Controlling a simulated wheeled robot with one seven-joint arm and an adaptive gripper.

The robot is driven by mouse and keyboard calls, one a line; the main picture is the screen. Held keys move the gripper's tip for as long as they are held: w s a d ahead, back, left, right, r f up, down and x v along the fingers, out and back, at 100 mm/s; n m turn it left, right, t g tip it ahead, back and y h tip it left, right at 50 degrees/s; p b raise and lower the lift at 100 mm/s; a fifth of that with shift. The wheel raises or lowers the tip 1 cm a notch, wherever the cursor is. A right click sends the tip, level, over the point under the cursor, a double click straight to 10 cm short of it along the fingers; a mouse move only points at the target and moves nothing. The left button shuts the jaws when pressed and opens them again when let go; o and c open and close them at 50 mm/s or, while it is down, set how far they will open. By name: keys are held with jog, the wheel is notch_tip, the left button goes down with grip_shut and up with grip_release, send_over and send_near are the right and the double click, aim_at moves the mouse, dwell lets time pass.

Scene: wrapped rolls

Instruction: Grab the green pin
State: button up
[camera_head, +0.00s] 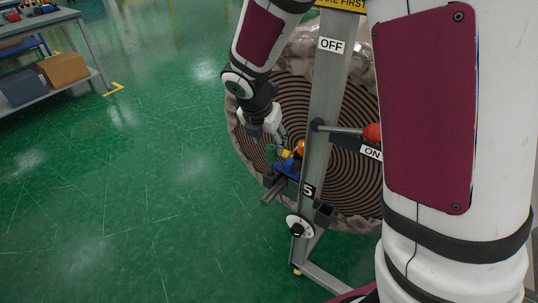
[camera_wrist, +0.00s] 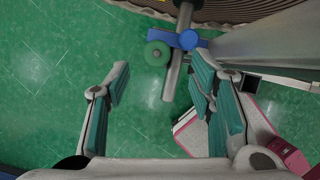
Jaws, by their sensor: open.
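The green pin (camera_head: 271,153) shows small in the head view, beside blue and yellow parts on the metal stand. In the wrist view it is a round green end (camera_wrist: 157,53) next to a blue piece (camera_wrist: 188,39) and a grey bar. My gripper (camera_wrist: 158,74) is open with teal finger pads and nothing between them. The pin lies just beyond the fingertips, roughly in line with the gap, not visibly touched. In the head view my gripper (camera_head: 277,136) is close above the pin and partly hides the area.
A metal post (camera_head: 325,105) marked OFF, ON and 5 stands close to the right of my gripper, with a red-knobbed lever (camera_head: 371,132). A large wrapped roll (camera_head: 285,95) is behind. A shelf table with boxes (camera_head: 64,68) is far left. Green floor at left is clear.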

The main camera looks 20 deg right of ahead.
aim_at(270, 148)
jog(key=shift+b+x, duration=0.5)
jog(key=shift+x, duration=3)
jog(key=shift+w+a, duration=0.15)
grip_shut()
